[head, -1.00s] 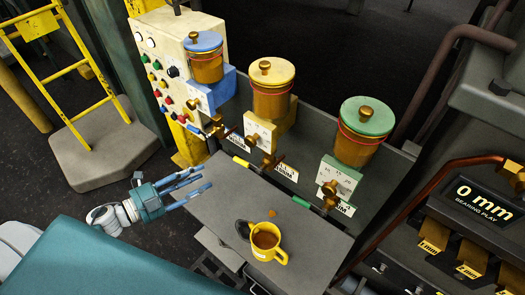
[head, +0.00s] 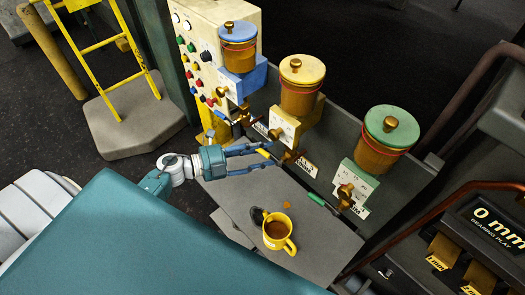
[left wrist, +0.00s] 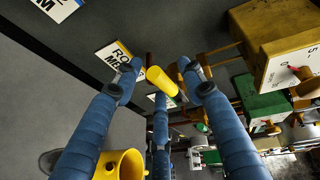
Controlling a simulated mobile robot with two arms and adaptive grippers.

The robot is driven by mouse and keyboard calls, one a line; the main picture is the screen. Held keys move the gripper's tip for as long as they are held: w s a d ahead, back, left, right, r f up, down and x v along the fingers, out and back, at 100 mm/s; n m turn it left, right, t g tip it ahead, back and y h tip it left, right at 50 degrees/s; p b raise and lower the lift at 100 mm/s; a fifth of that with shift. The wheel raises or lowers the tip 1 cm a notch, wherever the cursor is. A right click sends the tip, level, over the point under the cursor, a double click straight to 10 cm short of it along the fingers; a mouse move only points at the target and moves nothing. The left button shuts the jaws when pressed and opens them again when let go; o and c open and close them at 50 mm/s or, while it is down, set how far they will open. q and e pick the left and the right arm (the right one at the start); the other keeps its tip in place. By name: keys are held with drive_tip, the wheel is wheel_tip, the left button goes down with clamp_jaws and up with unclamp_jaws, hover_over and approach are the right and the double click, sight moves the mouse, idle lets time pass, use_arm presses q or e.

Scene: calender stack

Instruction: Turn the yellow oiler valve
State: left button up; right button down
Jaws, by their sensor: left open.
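The yellow-lidded oiler (head: 302,90) stands in the middle of three oilers on the grey panel. Its valve handle, a short yellow grip (head: 264,154), sticks out low over the grey shelf. My left gripper (head: 273,155) is open with its fingers around this grip. In the left wrist view, the yellow grip (left wrist: 163,83) lies between the spread blue fingertips (left wrist: 158,70), with a third finger below it. I cannot tell whether any finger touches it. My right gripper is not in view.
A yellow mug (head: 279,231) of brown liquid stands on the grey shelf (head: 235,205), close below the gripper. The blue oiler (head: 239,50) is left and the green oiler (head: 382,140) right. A yellow ladder (head: 95,50) stands far left.

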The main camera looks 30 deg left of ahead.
use_arm(q)
drive_tip(key=shift+c, duration=0.2)
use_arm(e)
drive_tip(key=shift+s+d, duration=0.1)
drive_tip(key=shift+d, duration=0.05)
use_arm(q)
clamp_jaws()
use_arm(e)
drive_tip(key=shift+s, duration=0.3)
use_arm(q)
drive_tip(key=shift+f, duration=0.1)
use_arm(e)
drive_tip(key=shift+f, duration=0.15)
